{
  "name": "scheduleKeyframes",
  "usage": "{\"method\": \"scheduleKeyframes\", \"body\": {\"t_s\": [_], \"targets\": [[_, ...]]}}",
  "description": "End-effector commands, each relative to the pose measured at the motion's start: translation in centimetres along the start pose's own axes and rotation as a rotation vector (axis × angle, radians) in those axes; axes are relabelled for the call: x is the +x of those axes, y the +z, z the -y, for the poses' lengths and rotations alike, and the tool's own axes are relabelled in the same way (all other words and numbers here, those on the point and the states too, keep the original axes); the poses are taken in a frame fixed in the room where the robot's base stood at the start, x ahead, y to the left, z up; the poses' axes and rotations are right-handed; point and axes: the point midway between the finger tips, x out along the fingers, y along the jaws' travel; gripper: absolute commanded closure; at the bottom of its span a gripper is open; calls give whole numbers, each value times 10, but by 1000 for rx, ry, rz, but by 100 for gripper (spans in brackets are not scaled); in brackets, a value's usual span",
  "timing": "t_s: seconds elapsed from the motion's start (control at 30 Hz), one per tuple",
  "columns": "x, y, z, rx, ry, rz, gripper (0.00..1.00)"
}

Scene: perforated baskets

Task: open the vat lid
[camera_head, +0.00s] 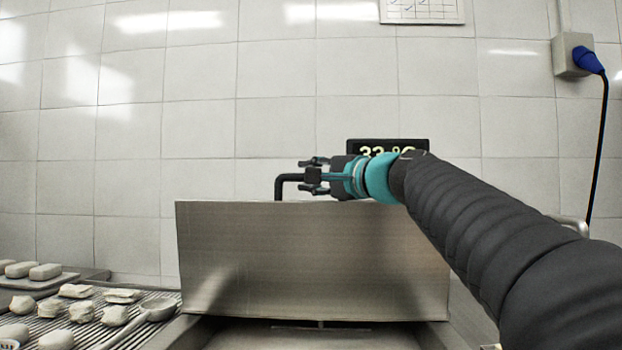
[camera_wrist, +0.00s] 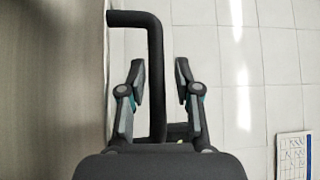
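The vat lid (camera_head: 310,255) is a broad steel panel standing raised, its face towards the head camera. In the wrist view the lid (camera_wrist: 50,90) fills the left side. A black bent lid handle (camera_head: 280,187) sticks up at its top edge. My gripper (camera_head: 312,175) is at the top edge, beside the handle. In the wrist view the handle (camera_wrist: 156,50) runs between the two fingers of my gripper (camera_wrist: 160,68), with a gap on each side. The fingers are open. The vat (camera_head: 440,335) shows below the lid, and its inside is mostly hidden.
A wire rack (camera_head: 95,335) with several pale cheese-like pieces and a ladle (camera_head: 150,310) is at lower left. A temperature display (camera_head: 375,148) is behind my gripper. A tiled wall stands close behind, with a socket and blue plug (camera_head: 587,60) at right.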

Motion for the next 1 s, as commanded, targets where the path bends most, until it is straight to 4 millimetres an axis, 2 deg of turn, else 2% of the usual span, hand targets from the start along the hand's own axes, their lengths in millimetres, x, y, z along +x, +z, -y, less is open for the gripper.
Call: {"method": "scheduleKeyframes", "body": {"t_s": [0.3,0.47,0.8,1.0], "targets": [[0,-1,-2,1,3,-2,59],[-13,-1,-2,0,2,-3,59],[-78,-1,-1,1,2,-5,59],[-107,-2,-1,0,2,-3,59]]}}
